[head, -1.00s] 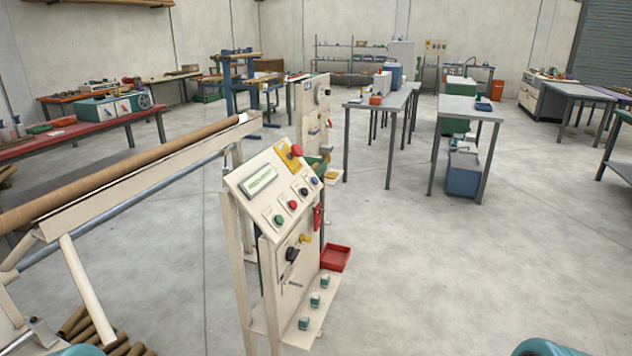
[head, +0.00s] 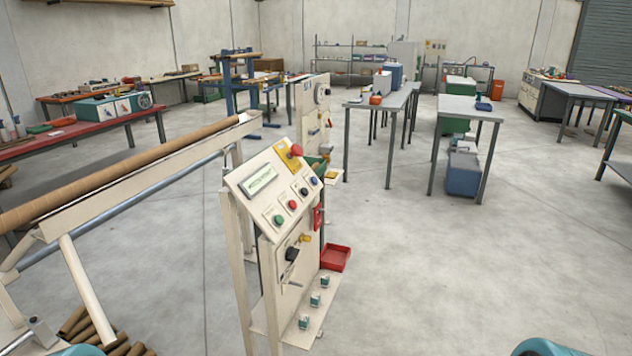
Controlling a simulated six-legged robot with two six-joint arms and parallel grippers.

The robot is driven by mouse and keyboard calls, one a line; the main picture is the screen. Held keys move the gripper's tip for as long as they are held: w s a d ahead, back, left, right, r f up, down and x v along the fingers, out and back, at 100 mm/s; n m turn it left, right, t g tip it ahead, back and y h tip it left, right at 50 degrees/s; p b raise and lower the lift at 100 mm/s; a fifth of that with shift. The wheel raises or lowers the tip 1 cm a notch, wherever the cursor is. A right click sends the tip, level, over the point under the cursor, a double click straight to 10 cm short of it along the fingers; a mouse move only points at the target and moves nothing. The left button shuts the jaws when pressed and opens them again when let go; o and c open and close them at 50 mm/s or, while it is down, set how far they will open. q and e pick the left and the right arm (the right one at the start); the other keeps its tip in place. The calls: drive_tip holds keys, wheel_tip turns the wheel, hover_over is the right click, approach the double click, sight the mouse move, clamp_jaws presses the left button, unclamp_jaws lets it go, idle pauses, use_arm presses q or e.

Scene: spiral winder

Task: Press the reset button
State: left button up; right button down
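A cream control panel (head: 250,206) with a sloped face stands at centre. Along its lower edge are a green button (head: 279,219), a red button (head: 292,204), a black button (head: 303,191) and a blue button (head: 314,180). Their labels are too small to read, so I cannot tell which one is the reset button. A red mushroom button (head: 296,151) on a yellow plate and a small display (head: 260,180) sit higher on the face. Neither of my grippers shows in the head view.
A long brown tube (head: 120,172) lies on the winder's cream rail at left. A red tray (head: 335,258) sits low beside the panel stand. Grey tables (head: 470,108) stand further back. The floor (head: 440,270) right of the panel is clear.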

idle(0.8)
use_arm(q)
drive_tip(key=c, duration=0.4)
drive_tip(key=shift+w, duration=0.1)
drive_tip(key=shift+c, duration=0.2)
